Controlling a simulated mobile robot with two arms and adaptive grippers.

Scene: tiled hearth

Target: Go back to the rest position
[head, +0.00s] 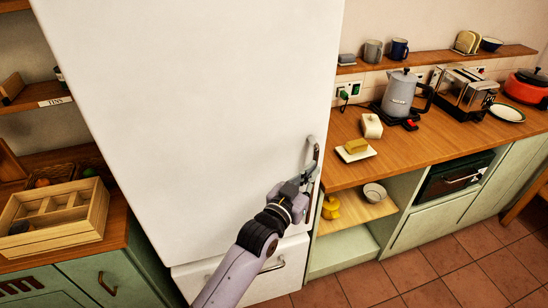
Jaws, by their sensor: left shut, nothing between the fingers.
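My left gripper (307,181) is at the right edge of the white fridge door (205,110), close to the fridge handle (314,150). Its fingers are shut with nothing between them. I cannot tell whether it touches the handle. My left arm comes up from the bottom of the head view. The fridge door appears closed. My right gripper is not in view.
A wooden counter (445,130) on the right holds a kettle (399,93), a toaster (465,92) and a butter plate (356,154). Left of the fridge, a wooden divided box (95,215) sits on a cabinet. The tiled floor (440,270) at lower right is clear.

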